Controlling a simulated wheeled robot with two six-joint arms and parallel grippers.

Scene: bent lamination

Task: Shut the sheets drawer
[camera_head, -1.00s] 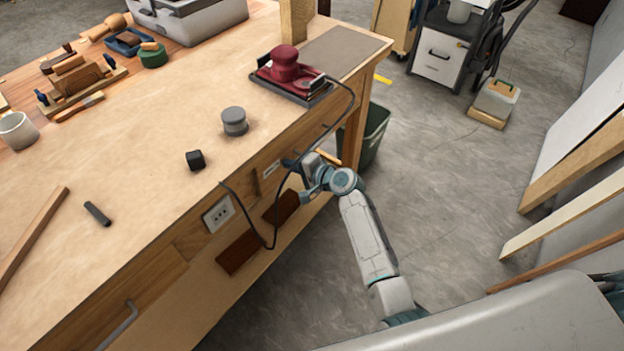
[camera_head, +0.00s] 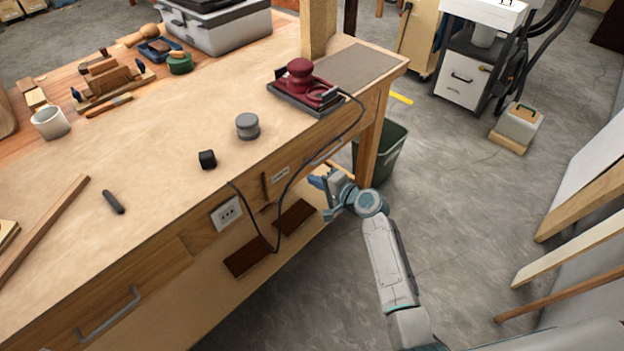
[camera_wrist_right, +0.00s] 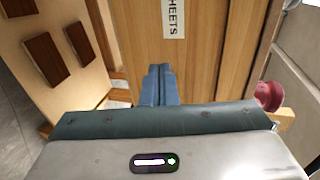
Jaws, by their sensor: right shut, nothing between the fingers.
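The sheets drawer front (camera_wrist_right: 205,60) is a wooden panel with a white "SHEETS" label (camera_wrist_right: 173,14) in the right wrist view. In the head view the small white label (camera_head: 280,176) shows on the bench's front side. My right gripper (camera_wrist_right: 158,85) is shut and empty, its blue fingertips pointing toward the wooden front. In the head view my right gripper (camera_head: 322,183) is beside the bench, just right of the label. I cannot tell whether the fingertips touch the wood or how far the drawer stands out. My left gripper is out of view.
A black cable (camera_head: 279,222) hangs down the bench front from the red sander (camera_head: 302,80), past a socket plate (camera_head: 226,213). Another drawer handle (camera_head: 108,314) is at the lower left. A green bin (camera_head: 392,150) stands by the bench leg.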

